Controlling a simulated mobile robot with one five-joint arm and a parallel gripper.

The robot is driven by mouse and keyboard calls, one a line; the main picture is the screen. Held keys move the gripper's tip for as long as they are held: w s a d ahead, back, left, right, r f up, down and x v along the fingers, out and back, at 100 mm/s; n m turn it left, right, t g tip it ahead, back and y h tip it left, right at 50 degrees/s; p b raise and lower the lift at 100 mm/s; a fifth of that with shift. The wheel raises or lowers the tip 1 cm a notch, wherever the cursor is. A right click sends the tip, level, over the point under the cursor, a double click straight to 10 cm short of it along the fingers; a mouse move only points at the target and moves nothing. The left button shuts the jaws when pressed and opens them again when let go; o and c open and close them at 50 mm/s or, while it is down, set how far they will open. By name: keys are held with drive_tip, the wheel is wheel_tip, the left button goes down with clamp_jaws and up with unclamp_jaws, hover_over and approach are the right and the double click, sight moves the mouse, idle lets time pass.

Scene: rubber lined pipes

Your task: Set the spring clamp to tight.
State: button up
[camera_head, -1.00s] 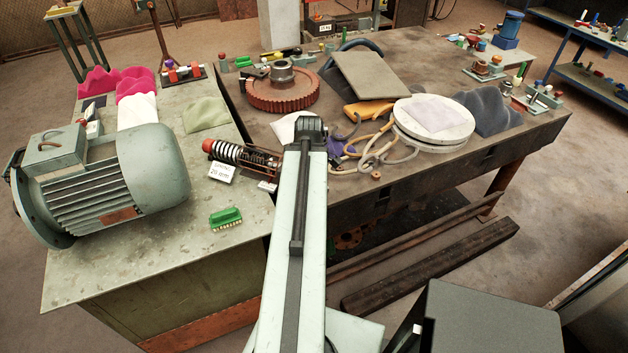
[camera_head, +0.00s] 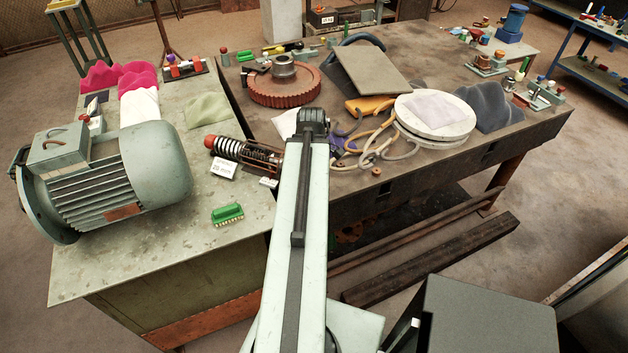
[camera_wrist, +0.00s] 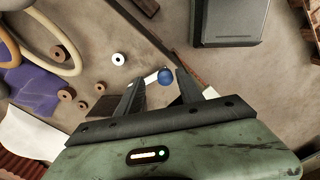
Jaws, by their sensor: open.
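A device with a pale coil spring, dark rods and a red end (camera_head: 240,151) lies on the green bench, left of my arm, in the head view. In the wrist view my gripper (camera_wrist: 159,76) is open, with its two dark fingers apart. A blue ball knob (camera_wrist: 165,77) shows between the fingertips, beside a short pale bar; I cannot tell whether they touch. My arm hides the gripper and the knob in the head view.
A grey-green motor (camera_head: 112,178) and a green brush (camera_head: 227,214) stand on the left bench. A rust-red gear (camera_head: 281,82), looped hoses (camera_head: 385,138) and a round white plate (camera_head: 434,116) crowd the dark table. Washers (camera_wrist: 66,95) lie near the purple cloth (camera_wrist: 30,88).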

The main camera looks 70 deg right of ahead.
wheel_tip(320, 180, up, 6)
drive_tip(key=p, duration=0.5)
